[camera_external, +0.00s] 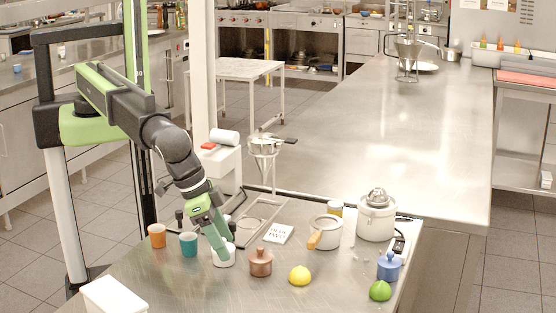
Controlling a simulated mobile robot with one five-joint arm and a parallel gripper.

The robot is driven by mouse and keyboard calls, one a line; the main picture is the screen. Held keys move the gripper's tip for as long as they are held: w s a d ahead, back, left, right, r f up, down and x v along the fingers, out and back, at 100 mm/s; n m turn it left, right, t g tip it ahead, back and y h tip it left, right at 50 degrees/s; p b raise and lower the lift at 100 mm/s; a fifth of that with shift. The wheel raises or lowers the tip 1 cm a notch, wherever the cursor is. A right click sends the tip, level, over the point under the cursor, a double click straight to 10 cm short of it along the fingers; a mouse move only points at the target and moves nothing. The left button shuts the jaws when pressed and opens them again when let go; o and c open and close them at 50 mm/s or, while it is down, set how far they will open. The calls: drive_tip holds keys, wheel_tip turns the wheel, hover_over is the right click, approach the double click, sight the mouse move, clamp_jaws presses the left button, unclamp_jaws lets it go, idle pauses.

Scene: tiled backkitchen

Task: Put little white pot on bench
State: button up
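A little white pot (224,259) is at the front left part of the steel bench (205,296). It looks upright, and I cannot tell whether it rests on the steel or is just above it. My gripper (222,250) comes down from the upper left, and its green fingers reach the top of the little white pot. The fingertips overlap the pot's rim, so whether they are closed on it is hidden. A larger white pot with a wooden handle (325,235) stands further right.
An orange cup (157,236) and a teal cup (189,244) stand close left of my gripper. A brown lidded pot (261,263), a lemon (300,276), a lime (380,291) and a blue pot (389,267) stand to the right. A white tub (115,295) is at front left.

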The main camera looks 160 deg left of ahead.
drive_tip(key=shift+o, duration=0.6)
drive_tip(key=shift+r, duration=0.2)
drive_tip(key=p+v, duration=1.1)
drive_tip(key=s+d+m+g+h, duration=0.1)
drive_tip(key=s+d+m+h, duration=0.1)
drive_tip(key=s+d+m, duration=0.4)
drive_tip(key=s+d+m+h, duration=0.2)
drive_tip(key=s+d+m, duration=0.5)
drive_tip(key=s+d, duration=0.4)
drive_tip(key=s+f, duration=0.1)
drive_tip(key=s, duration=0.4)
drive_tip(key=shift+s+d+m+g, duration=0.25)
drive_tip(key=shift+m+g, duration=0.05)
drive_tip(key=shift+g, duration=0.1)
